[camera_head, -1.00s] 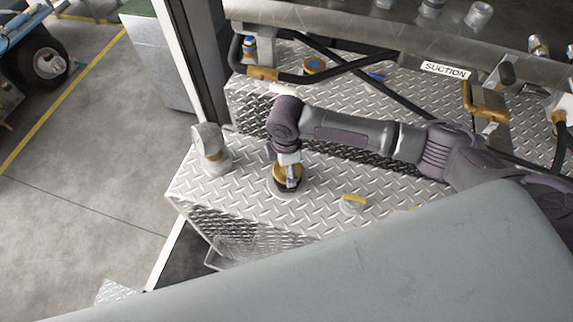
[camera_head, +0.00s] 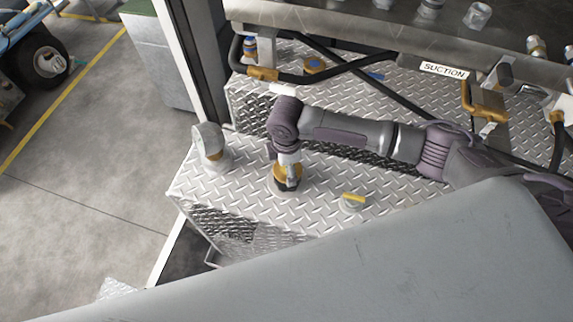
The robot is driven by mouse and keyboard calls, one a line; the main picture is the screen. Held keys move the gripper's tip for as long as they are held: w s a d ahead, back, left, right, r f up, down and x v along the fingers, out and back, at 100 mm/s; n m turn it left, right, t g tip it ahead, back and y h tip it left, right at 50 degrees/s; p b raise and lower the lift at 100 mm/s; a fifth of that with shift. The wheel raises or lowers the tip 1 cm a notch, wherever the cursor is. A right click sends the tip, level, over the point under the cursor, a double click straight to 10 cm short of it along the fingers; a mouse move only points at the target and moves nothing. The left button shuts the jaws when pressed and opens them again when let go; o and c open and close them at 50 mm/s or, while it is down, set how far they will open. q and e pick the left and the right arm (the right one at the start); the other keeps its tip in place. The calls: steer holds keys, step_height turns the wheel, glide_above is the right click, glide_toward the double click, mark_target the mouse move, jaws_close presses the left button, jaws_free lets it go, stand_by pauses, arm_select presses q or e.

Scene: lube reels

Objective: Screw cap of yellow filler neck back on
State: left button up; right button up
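The yellow filler neck with its cap (camera_head: 287,183) stands on the diamond-plate tank top, near the middle of the view. My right arm comes in from the right, and its gripper (camera_head: 287,170) points straight down onto the yellow cap. The fingers are at the cap, but they are small and partly hidden by the wrist, so I cannot tell whether they are closed on it. The cap looks level on the neck; its seating is hidden. My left gripper is not in view.
A grey vent elbow (camera_head: 209,145) stands left of the neck. A small fitting with a yellow handle (camera_head: 352,201) is to its right. A black hose and pipe rail with a SUCTION label (camera_head: 445,70) run behind. A large grey surface (camera_head: 330,275) fills the foreground.

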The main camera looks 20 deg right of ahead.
steer(key=shift+p, duration=0.4)
stand_by(0.3)
steer(key=shift+f, duration=0.55)
stand_by(0.6)
steer(key=shift+r+m+p, duration=0.2)
steer(key=shift+m+p, duration=0.65)
steer(key=shift+m, duration=0.05)
steer(key=m+p, duration=0.2)
steer(key=m, duration=0.1)
steer(key=shift+w+f, duration=0.1)
steer(key=shift+f, duration=0.1)
steer(key=shift+m, duration=0.3)
steer(key=shift+m+p, duration=0.3)
steer(key=shift+m, duration=0.2)
steer(key=m, duration=0.4)
steer(key=shift+w, duration=0.1)
